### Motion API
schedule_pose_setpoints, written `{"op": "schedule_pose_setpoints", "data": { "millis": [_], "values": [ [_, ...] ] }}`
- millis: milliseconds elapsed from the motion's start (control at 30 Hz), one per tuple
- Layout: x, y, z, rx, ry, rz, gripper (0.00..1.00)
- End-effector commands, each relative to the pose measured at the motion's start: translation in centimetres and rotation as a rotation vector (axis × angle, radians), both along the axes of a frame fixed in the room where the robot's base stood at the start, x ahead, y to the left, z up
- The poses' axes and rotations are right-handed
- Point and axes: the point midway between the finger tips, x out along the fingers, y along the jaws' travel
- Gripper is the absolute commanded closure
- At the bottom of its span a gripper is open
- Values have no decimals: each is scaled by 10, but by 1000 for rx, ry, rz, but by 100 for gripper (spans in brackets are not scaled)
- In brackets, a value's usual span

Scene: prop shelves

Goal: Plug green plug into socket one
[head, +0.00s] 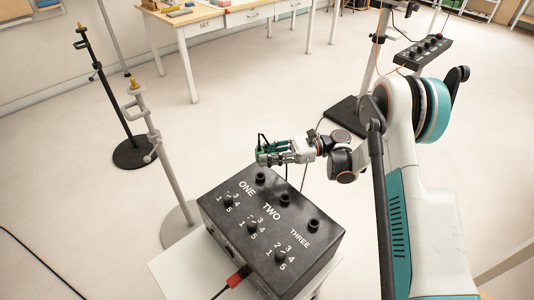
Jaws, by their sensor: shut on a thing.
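A black box (300,262) has three round black sockets along its far right edge, with white labels ONE, TWO and THREE. Socket one (260,178) is the farthest left, beside the label ONE. My gripper (266,155) is above and just behind socket one, pointing left. It is shut on the small green plug (263,158), which is mostly hidden by the fingers. A gap seems to show between the plug and the socket; the exact height is hard to tell.
The box has dials marked with numbers, and a red plug (238,278) with a cable at its front. A grey stand (160,150) and a black stand (110,110) are at left. A table labelled SET (205,25) is behind. A black control strip (422,52) is at right.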

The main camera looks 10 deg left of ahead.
Motion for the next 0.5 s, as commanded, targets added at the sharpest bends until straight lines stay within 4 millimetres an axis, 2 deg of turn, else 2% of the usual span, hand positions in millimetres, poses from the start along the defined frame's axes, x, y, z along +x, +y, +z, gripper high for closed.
{"op": "schedule_pose_setpoints", "data": {
  "millis": [500],
  "values": [
    [0, 0, -40, -1, -1, 0, 100]
  ]
}}
